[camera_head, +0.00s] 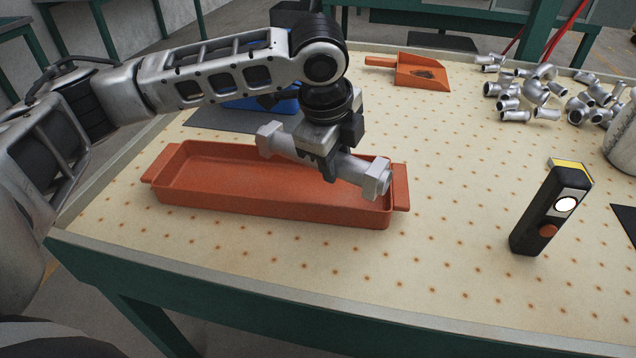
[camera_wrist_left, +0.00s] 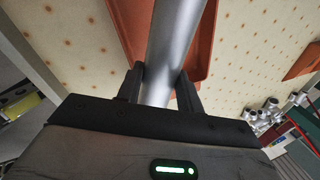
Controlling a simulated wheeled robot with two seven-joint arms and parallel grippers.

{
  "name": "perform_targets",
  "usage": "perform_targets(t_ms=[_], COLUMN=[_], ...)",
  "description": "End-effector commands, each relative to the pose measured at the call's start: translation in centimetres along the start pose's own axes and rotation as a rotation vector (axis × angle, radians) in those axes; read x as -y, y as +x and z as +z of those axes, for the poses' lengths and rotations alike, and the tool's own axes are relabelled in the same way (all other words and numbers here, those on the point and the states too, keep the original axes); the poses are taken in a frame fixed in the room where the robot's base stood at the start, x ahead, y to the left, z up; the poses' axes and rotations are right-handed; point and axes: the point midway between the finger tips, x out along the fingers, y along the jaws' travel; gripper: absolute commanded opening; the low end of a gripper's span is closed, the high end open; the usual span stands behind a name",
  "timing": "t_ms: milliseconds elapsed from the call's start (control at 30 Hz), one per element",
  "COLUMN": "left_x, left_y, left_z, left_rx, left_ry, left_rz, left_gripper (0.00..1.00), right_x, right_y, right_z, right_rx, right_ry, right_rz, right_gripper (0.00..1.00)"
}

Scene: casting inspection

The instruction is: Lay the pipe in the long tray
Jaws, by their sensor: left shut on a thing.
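The pipe (camera_head: 345,166) is a silver-grey metal tube with a squarish flange at each end. My left gripper (camera_head: 329,168) is shut on it near its middle. The pipe is above the right part of the long orange-red tray (camera_head: 210,193) and slants down to the right in the head view. Its right end is over the tray's right end. The tray looks empty; the pipe and gripper hide part of its back wall. In the left wrist view the pipe (camera_wrist_left: 172,45) lies between the two fingers, with the tray (camera_wrist_left: 203,40) behind it. My right gripper is not in view.
A black handheld device (camera_head: 541,215) stands upright at the right. An orange scoop (camera_head: 422,73) lies at the back. Several metal fittings (camera_head: 540,92) are heaped at the back right. A blue container (camera_head: 262,103) and dark mat (camera_head: 215,117) lie behind the tray. The front middle of the table is clear.

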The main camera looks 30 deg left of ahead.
Motion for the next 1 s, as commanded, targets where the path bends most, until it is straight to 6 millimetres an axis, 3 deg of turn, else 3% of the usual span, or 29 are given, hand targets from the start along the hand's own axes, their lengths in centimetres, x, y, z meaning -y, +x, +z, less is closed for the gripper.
perform_targets(t_ms=[100, 367, 500, 700, 967, 1000], left_x=[-0.1, -0.1, -0.2, -0.9, -1.0, -1.1], left_y=[1.9, 3.5, 5.4, 7.8, 7.9, 8.1], left_z=[1.4, 2.6, 4.1, 3.8, 3.8, 3.8], left_rx=[0.000, 0.000, 0.002, 0.000, -0.001, -0.001], left_ry=[-0.001, 0.000, -0.001, 0.003, 0.002, 0.002], left_rz=[0.001, -0.001, 0.001, -0.001, -0.002, 0.003], left_gripper=[0.00, 0.00, 0.00, 0.00, 0.00, 0.48], right_x=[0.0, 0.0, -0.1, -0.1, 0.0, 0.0], right_y=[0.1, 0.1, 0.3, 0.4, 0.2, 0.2], right_z=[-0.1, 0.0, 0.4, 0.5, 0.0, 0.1], right_rx=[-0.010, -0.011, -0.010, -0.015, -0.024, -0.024], right_ry=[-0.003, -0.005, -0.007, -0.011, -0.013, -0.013], right_rz=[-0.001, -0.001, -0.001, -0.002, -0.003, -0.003], right_gripper=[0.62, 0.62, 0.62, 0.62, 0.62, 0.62])
